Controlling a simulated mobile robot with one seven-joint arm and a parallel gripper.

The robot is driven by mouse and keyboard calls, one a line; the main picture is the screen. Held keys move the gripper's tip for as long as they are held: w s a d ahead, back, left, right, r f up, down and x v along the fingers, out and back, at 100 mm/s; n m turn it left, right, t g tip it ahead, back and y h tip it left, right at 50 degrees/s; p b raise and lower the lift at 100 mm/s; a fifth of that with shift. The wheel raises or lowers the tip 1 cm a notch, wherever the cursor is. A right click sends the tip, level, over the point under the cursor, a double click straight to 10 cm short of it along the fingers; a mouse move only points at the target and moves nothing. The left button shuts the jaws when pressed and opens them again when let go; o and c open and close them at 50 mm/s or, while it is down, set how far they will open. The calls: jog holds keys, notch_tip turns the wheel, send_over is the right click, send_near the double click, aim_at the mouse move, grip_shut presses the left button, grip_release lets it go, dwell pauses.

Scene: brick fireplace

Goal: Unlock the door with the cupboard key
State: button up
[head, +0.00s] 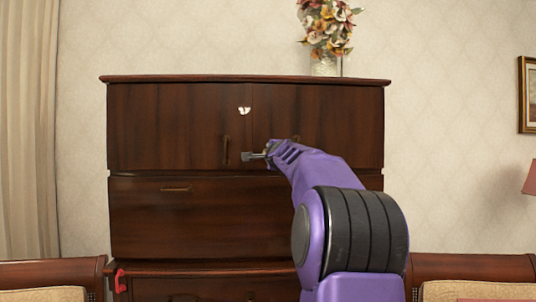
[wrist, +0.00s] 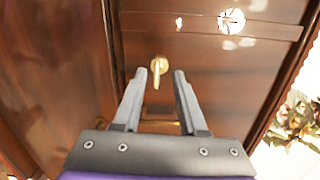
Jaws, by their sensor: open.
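The dark wooden cupboard (head: 165,125) stands against the wall, with two upper doors and a long brass handle (head: 227,150) on the left one. My gripper (head: 247,157) is in front of the upper doors, near their middle. In the wrist view my gripper (wrist: 155,75) is open and nothing is held. A small brass piece with a round head and a narrow stem (wrist: 157,67) shows on the wood between the fingertips. I cannot tell whether it is the key or a fitting, nor whether the fingers touch it.
A flower vase (head: 326,65) stands on top of the cupboard at the right. A red hook-shaped thing (head: 120,281) is at the lower left edge. A small white mark (head: 244,111) shows on the doors. Chairs (head: 50,272) stand at both sides.

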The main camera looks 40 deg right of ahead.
jog(key=shift+s, duration=0.1)
jog(key=b+v, duration=0.1)
jog(key=v, duration=0.6)
dwell(0.4)
jog(key=shift+s+a, duration=0.1)
jog(key=shift+s, duration=0.05)
